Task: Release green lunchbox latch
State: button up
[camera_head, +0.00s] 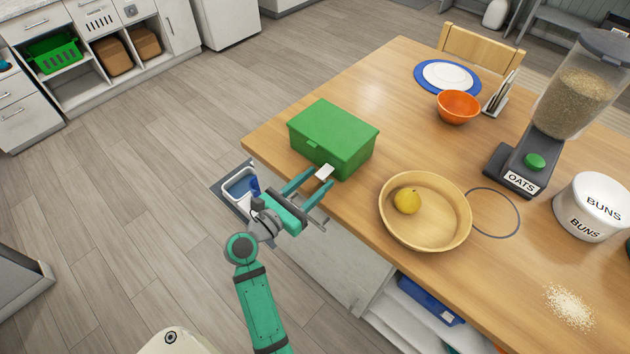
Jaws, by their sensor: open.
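The green lunchbox (335,133) sits closed near the left edge of the wooden table. A small latch tab (311,143) shows on its front face, in the lunchbox's own green. My gripper (322,180) is open at the table edge, just in front of the lunchbox. Its two teal fingers point toward the box. A small white piece (325,172) shows between the fingertips, close to the box's lower front; I cannot tell whether it belongs to the box or whether the fingers touch it.
A wooden bowl (443,237) with a yellow fruit (407,201) stands close to the right of my gripper. An orange bowl (458,106), a blue-rimmed plate (422,83) and an oats dispenser (520,165) stand farther back. The table (400,150) is clear between the lunchbox and dispenser.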

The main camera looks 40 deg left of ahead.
jog(key=shift+w+d, duration=0.1)
jog(key=shift+w, duration=0.1)
jog(key=c, duration=1.1)
jog(key=shift+o, duration=0.2)
jog(key=shift+w+f+t, duration=0.1)
jog(key=shift+f+t, duration=0.2)
jog(key=shift+t, duration=0.2)
jog(key=o, duration=1.1)
jog(key=shift+c, duration=0.2)
jog(key=s+f, duration=0.1)
jog(key=s, duration=0.9)
jog(key=shift+s+a, duration=0.3)
jog(key=shift+a, duration=0.05)
